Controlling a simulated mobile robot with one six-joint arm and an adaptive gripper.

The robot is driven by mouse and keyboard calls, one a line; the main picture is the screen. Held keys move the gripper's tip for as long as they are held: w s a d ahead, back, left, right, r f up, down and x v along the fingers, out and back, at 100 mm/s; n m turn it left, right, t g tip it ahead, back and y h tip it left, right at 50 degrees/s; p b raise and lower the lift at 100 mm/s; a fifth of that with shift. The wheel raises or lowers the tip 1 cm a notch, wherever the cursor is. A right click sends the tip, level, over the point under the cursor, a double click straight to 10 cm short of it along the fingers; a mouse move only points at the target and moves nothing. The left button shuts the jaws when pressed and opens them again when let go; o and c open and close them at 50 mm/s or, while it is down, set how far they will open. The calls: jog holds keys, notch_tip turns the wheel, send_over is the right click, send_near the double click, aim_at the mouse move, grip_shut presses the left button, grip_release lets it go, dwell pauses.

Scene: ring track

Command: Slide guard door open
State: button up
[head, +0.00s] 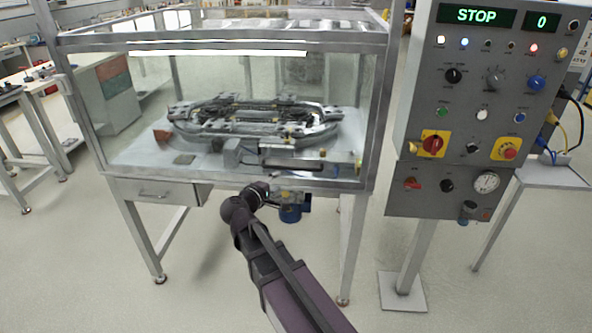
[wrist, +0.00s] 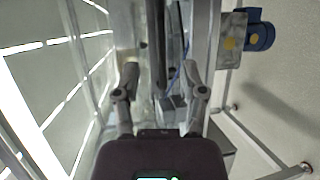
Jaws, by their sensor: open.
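The guard door (head: 345,75) appears to be the clear front panel of the metal-framed enclosure in the head view. It looks closed across the front; I cannot make out a separate handle. The ring track (head: 255,118) sits behind the panel. My gripper (head: 262,188) is in front of the enclosure's lower front rail, right of the drawer; its fingers are hard to see there. In the wrist view my gripper (wrist: 161,72) has its two fingers apart with nothing held between them. Clear panel and metal frame bars lie beyond the fingers; whether they touch is unclear.
A control panel (head: 484,110) showing STOP stands close to the enclosure's right. A blue motor (head: 291,212) hangs under the table edge by my gripper, also in the wrist view (wrist: 260,37). A drawer (head: 155,192) is at the left front. The floor in front is clear.

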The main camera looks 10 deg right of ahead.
aim_at(295, 169)
jog(key=b+x, duration=0.2)
jog(key=x, duration=1)
jog(key=shift+w+d+f, duration=0.1)
jog(key=shift+w+d, duration=0.15)
